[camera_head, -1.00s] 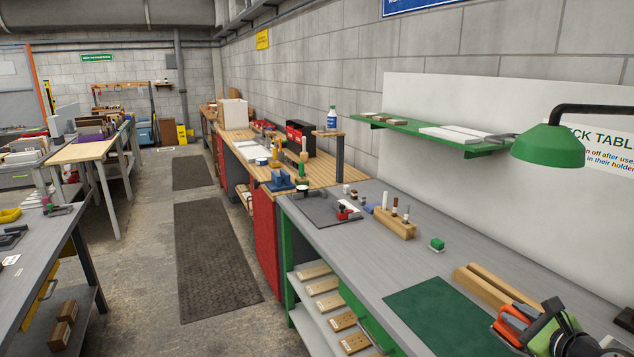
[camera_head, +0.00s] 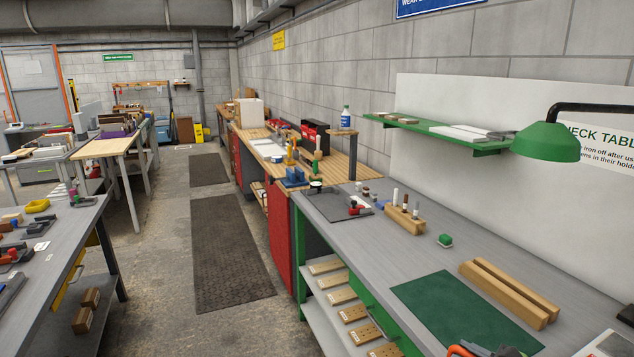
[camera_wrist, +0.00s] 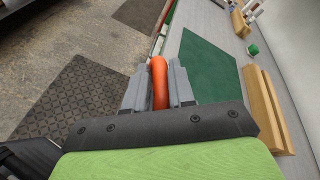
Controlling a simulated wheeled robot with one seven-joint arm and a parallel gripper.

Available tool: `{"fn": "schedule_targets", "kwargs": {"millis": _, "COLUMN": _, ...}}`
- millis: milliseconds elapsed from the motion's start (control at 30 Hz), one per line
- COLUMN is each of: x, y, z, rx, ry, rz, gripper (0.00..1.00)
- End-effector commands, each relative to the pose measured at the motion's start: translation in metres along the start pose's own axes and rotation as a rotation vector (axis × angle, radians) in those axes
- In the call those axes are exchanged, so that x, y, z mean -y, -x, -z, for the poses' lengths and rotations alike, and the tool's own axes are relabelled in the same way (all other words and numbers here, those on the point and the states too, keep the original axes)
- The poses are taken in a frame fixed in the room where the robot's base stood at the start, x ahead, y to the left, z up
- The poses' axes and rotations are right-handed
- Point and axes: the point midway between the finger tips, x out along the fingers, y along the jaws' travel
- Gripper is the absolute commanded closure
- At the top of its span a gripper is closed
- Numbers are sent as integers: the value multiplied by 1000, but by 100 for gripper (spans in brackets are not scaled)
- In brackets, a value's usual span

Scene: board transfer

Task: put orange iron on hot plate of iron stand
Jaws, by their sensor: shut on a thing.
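My gripper (camera_wrist: 159,88) is shut on an orange rounded piece, the orange iron (camera_wrist: 158,73), seen between the two grey fingers in the wrist view. The rest of the iron is hidden below the gripper. In the head view only a bit of orange (camera_head: 462,350) and the top of my gripper (camera_head: 492,351) show at the bottom edge, in front of the green mat. I cannot make out the iron stand or its hot plate for certain in either view.
A green mat (camera_head: 467,312) and long wooden blocks (camera_head: 510,292) lie on the grey bench. A green lamp (camera_head: 547,142) hangs over the right side. Another bench (camera_head: 62,262) stands left across the aisle.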

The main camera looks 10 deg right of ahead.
Motion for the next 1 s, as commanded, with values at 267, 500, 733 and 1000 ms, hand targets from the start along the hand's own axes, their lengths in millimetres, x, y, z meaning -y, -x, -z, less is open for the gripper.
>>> {"fn": "schedule_targets", "kwargs": {"millis": 267, "x": -109, "y": -57, "z": -32, "rx": 188, "ry": 99, "rz": -255, "gripper": 100}}
{"fn": "schedule_targets", "kwargs": {"millis": 500, "x": -172, "y": -90, "z": -50, "rx": 294, "ry": 164, "rz": -402, "gripper": 100}}
{"fn": "schedule_targets", "kwargs": {"millis": 733, "x": -194, "y": -101, "z": -56, "rx": 331, "ry": 186, "rz": -451, "gripper": 100}}
{"fn": "schedule_targets", "kwargs": {"millis": 1000, "x": -183, "y": -95, "z": -71, "rx": 329, "ry": 189, "rz": -452, "gripper": 100}}
